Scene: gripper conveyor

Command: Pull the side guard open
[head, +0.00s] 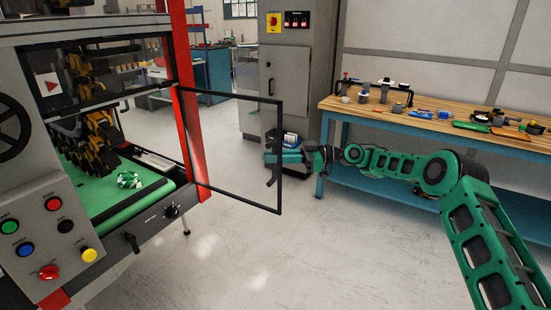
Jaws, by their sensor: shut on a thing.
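The side guard (281,199) is a clear panel in a thin black frame, hinged at the machine's red post (190,120). It stands swung out to the right, away from the machine's side opening. My green arm reaches in from the right. My gripper (271,159) is at the guard's free edge, shut on the guard's dark handle (272,180). The fingertips are small here, and part of the handle is hidden by them.
The machine's green conveyor belt (118,205) carries a green and white item (129,180) below black and yellow grippers. A control panel (50,235) is at the left. A workbench (345,108) with tools and a grey cabinet (285,70) stand behind. The floor in front is clear.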

